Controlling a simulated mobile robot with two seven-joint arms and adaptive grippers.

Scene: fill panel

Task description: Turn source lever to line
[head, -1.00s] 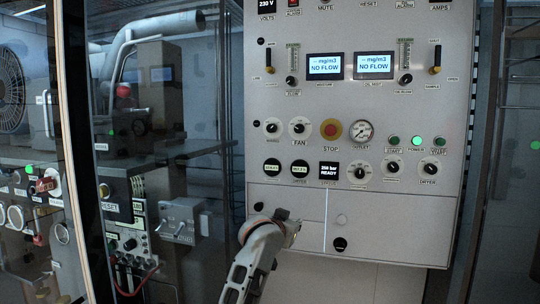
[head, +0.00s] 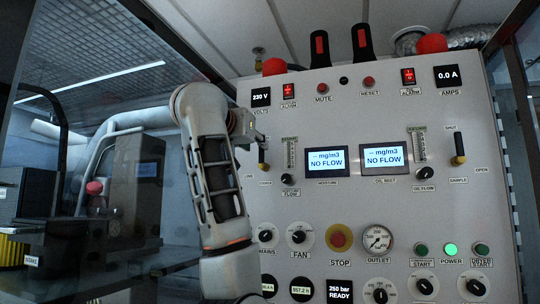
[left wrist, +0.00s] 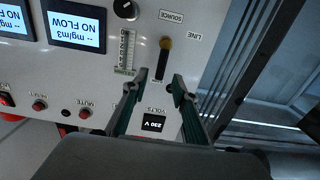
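The source lever (head: 262,156) is a black bar with a yellow-brown knob, at the upper left of the grey panel. Its knob points straight down, and the LINE label (head: 248,177) is at its lower left. In the left wrist view, which is upside down, the lever (left wrist: 162,62) shows ahead of the fingers with the SOURCE and LINE labels near its knob. My left gripper (left wrist: 160,78) is open, its two fingers apart on either side of the lever's pivot end in the picture. I cannot tell whether they touch it. My right gripper is not in view.
A flow tube (head: 290,153) and a black knob (head: 286,179) sit just right of the lever. Two NO FLOW displays (head: 326,161) are further right. The volts display (head: 261,97) is above the lever. A red STOP button (head: 339,238) is lower on the panel.

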